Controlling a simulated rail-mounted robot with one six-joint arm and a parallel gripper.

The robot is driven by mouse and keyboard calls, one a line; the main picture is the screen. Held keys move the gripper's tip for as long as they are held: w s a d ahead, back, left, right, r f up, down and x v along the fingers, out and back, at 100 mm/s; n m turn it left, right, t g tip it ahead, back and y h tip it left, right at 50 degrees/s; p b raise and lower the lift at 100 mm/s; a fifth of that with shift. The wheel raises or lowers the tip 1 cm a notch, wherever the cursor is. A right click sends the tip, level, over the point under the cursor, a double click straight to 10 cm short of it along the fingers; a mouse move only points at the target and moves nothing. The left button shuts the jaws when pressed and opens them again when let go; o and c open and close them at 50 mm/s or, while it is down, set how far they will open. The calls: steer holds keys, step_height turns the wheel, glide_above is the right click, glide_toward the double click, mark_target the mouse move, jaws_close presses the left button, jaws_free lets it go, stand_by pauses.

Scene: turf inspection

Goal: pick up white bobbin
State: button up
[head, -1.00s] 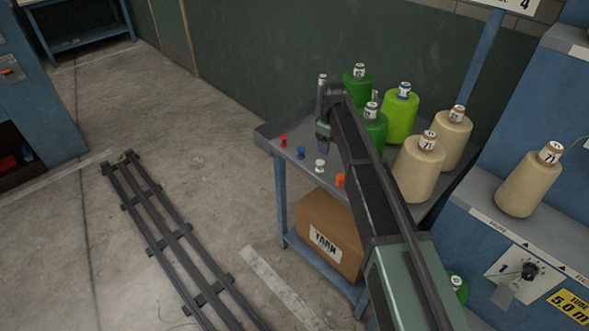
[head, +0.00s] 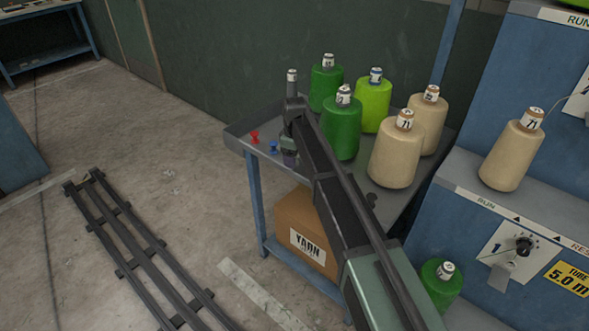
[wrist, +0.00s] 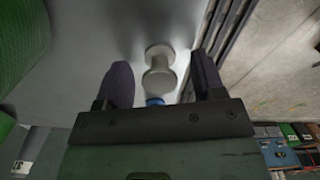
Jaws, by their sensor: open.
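The white bobbin (wrist: 160,68) is a small flanged spool on the grey table top (head: 238,137). In the wrist view it shows between the two dark fingers of my gripper (head: 289,157), with a gap on each side. My gripper is open and empty. In the head view the gripper and arm hide the white bobbin. A red bobbin (head: 255,137) stands further left.
Green yarn cones (head: 341,130) and cream cones (head: 397,155) stand on the table right of my arm. A cardboard yarn box (head: 308,240) sits on the shelf below. The blue machine (head: 530,215) is at the right. A floor rail (head: 130,245) lies at left.

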steer(key=shift+f, duration=0.35)
steer(key=shift+c, duration=0.2)
steer(key=c, duration=1)
steer(key=shift+o, duration=0.2)
step_height(320, 180, up, 20)
steer(key=p, duration=2)
steer(key=shift+p, duration=0.3)
